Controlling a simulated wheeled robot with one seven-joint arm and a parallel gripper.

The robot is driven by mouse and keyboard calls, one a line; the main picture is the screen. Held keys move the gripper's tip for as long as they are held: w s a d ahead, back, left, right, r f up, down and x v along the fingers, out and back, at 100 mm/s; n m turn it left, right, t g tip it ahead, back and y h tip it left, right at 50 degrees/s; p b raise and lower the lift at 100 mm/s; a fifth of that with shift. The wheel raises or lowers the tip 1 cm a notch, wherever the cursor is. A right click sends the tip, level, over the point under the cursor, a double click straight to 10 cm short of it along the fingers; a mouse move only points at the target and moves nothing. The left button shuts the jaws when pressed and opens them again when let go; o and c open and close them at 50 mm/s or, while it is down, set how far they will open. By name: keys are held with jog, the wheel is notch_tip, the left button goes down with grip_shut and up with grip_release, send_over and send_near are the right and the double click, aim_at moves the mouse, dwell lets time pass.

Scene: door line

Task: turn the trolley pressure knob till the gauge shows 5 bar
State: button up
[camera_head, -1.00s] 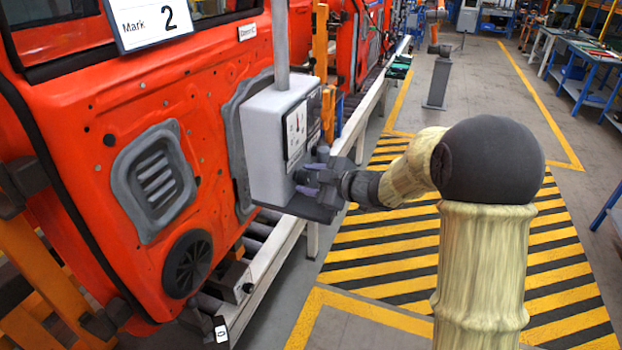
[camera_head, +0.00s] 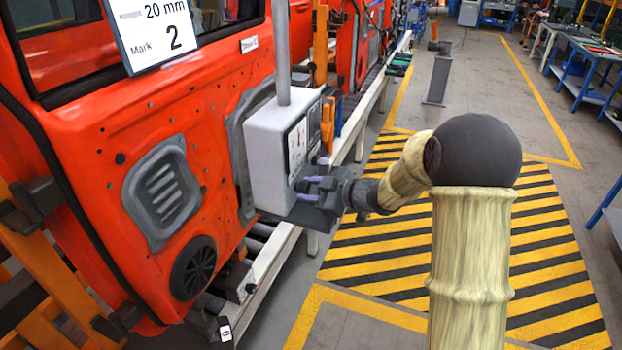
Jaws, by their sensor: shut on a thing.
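The grey control box (camera_head: 262,160) hangs on a pole beside the orange door. Its front face is seen at a steep angle. A white gauge panel (camera_head: 297,147) is on that face, but its reading is too small to tell. My gripper (camera_head: 308,189) is at the lower part of the face, its two purple-tipped fingers pointing left at the box. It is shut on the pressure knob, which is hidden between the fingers.
An orange vehicle door (camera_head: 110,110) with a sign reading "20 mm Mark 2" (camera_head: 160,30) stands at left. A conveyor rail (camera_head: 270,275) runs below it. The yellow-black striped floor (camera_head: 385,255) is clear around my arm.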

jog(key=m+p, duration=0.1)
jog(key=p, duration=0.2)
jog(key=m+g+p, duration=0.1)
jog(key=p, duration=0.2)
jog(key=shift+w+r+p, duration=0.1)
jog(key=shift+r+p, duration=0.25)
jog(key=m+g+p, duration=0.1)
jog(key=p, duration=0.2)
jog(key=shift+f, duration=0.15)
jog(key=shift+y+p, duration=0.3)
jog(key=shift+w+d+f, duration=0.1)
jog(key=shift+f, duration=0.1)
jog(key=o, duration=1)
jog(key=shift+c, duration=0.2)
jog(key=shift+r, duration=0.1)
